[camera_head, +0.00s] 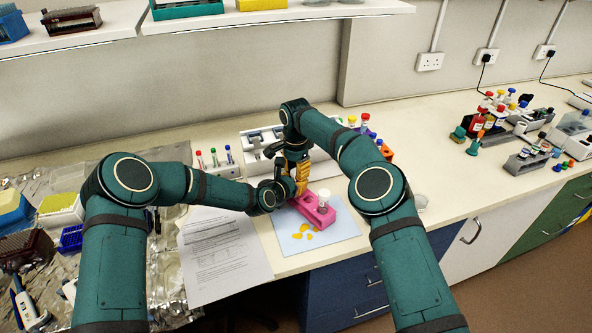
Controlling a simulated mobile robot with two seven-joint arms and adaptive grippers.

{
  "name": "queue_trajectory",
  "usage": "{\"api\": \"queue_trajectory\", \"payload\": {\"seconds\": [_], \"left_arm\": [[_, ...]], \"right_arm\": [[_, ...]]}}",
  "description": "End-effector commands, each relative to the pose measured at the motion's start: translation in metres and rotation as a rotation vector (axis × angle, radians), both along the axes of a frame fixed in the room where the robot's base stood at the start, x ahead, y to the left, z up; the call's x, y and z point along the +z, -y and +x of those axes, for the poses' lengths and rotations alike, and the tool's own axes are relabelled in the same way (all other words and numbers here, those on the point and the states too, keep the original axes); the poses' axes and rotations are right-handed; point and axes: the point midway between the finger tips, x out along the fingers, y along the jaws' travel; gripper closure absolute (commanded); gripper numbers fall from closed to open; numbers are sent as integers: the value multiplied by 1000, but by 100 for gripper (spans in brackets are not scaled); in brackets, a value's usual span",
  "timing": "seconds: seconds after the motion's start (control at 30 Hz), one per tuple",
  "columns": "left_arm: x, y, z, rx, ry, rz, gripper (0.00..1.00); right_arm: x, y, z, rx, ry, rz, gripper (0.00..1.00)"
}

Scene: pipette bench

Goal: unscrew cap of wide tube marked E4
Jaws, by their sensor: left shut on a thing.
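A pink rack (312,211) stands on a pale blue mat (340,230), with a white-capped tube (323,196) upright in it. I cannot read any mark on the tube. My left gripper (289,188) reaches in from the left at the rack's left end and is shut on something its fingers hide. My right gripper (299,180) points down from above, close beside the left one and left of the white-capped tube. Its fingertips overlap the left gripper, so I cannot tell whether it is open or what it touches.
Yellow pieces (304,231) lie on the mat before the rack. A printed sheet (222,262) lies left of the mat. Small capped tubes (214,157) stand behind my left arm. Bottles (480,120) and racks fill the right side.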

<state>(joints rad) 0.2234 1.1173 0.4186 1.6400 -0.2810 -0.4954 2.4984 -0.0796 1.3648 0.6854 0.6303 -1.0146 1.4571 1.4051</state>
Motion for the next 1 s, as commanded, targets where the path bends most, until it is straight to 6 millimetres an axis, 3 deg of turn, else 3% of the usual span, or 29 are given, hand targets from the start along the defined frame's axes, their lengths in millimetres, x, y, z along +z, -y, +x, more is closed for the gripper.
{"api": "queue_trajectory", "payload": {"seconds": [0.2,0.33,1.0], "left_arm": [[-1,0,0,0,-2,1,100],[-1,0,0,0,-1,0,100],[0,0,0,0,-1,1,100]], "right_arm": [[0,0,0,13,0,-1,100],[0,0,0,125,0,-2,100],[0,1,0,1279,0,-3,100]]}}
